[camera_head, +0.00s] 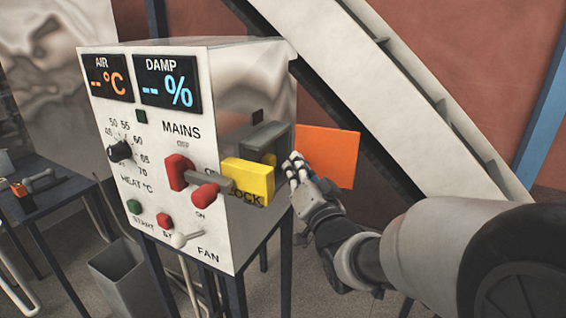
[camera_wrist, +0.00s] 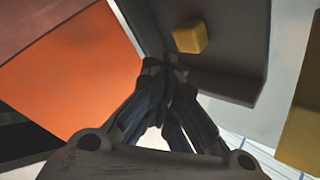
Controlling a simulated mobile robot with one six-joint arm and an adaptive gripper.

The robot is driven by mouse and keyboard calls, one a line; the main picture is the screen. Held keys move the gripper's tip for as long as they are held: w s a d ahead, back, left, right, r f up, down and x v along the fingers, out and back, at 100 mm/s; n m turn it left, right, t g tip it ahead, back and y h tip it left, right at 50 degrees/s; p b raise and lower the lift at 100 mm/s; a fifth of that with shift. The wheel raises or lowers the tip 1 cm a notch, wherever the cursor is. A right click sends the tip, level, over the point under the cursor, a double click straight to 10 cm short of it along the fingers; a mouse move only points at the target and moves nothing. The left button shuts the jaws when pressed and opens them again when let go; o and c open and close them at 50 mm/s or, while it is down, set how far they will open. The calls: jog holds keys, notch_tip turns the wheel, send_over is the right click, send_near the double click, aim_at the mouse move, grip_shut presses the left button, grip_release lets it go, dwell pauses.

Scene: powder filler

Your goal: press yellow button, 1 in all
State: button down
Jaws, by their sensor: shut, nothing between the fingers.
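The yellow button (camera_wrist: 190,37) is a small block standing out from a dark grey housing (camera_wrist: 232,75) in the wrist view. In the head view this grey housing (camera_head: 262,136) sits on the right side of the control box, and the button is hard to make out there. My gripper (camera_head: 294,167) is shut and empty, just right of the housing. In the wrist view my gripper's fingertips (camera_wrist: 161,64) show below and left of the button, with a gap in the picture. I cannot tell the gap in depth.
The white control box (camera_head: 205,235) carries displays, a knob, red and green buttons and switches. A yellow LOCK block (camera_head: 248,180) juts from its front right edge. An orange panel (camera_head: 328,153) stands close behind my gripper. A sloping white chute (camera_head: 380,90) runs behind.

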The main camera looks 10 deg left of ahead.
jog(key=d, duration=0.1)
jog(key=s+d, duration=0.1)
jog(key=d, duration=0.1)
jog(key=shift+s+d+b, duration=0.15)
jog(key=shift+b, duration=0.15)
dwell(0.4)
